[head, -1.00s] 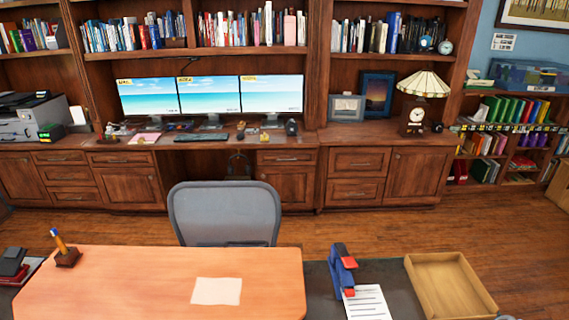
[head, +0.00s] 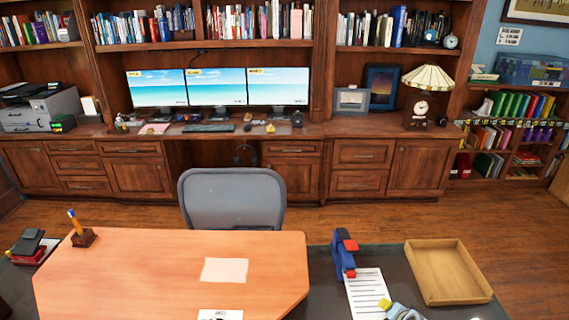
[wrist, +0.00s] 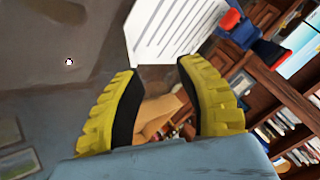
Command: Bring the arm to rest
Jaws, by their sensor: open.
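My gripper (head: 397,308) shows at the bottom edge of the head view, low at the right, beside the printed sheet. In the wrist view my gripper (wrist: 160,68) has its two yellow, black-padded fingers spread apart, with nothing held between them. The rest of my arm is out of the head view.
A desk (head: 150,265) holds a pen holder (head: 83,237) and blank paper (head: 224,270). A grey chair (head: 232,200) stands behind it.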

